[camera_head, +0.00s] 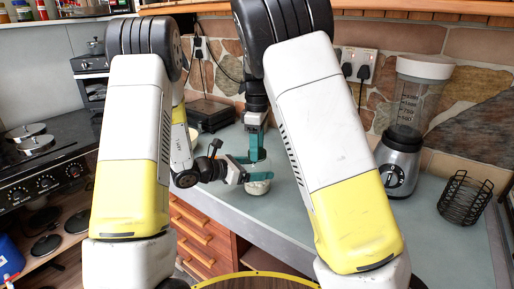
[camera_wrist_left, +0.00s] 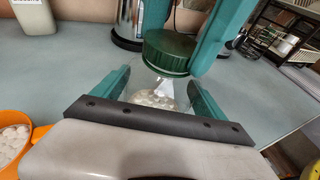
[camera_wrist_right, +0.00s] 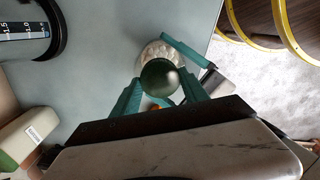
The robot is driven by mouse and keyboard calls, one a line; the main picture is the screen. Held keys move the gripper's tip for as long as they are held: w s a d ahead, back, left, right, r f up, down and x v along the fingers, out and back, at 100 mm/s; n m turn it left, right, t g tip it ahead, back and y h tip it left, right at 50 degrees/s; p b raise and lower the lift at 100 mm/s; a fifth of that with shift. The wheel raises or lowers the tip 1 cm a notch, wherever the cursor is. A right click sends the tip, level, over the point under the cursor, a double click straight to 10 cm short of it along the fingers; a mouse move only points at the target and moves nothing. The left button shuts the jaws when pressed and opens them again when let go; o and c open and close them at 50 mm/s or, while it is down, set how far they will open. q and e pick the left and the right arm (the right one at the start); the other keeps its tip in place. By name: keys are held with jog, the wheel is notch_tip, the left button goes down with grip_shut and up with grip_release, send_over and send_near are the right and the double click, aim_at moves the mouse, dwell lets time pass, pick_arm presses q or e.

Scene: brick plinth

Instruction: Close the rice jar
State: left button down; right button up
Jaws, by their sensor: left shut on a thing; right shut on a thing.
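The rice jar (camera_head: 258,187) is clear glass with white rice inside and stands on the grey counter. My left gripper (camera_head: 248,172) is shut on it from the left; the jar (camera_wrist_left: 155,98) shows between its fingers in the left wrist view. The dark green round lid (camera_wrist_left: 168,52) is held above the jar by my right gripper (camera_wrist_right: 160,92), which comes down from above and is shut on it. In the right wrist view the lid (camera_wrist_right: 160,74) covers part of the jar (camera_wrist_right: 158,52). I cannot tell whether the lid touches the rim.
A blender (camera_head: 405,130) and a black wire basket (camera_head: 464,198) stand to the right on the counter. An orange bowl (camera_wrist_left: 14,145) with white contents is near the jar. A stove (camera_head: 45,165) is at the left.

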jog(key=m, duration=1.1)
jog(key=shift+m, duration=0.3)
jog(key=m, duration=1)
jog(key=o, duration=1.6)
jog(key=shift+o, duration=0.2)
notch_tip(320, 180, up, 12)
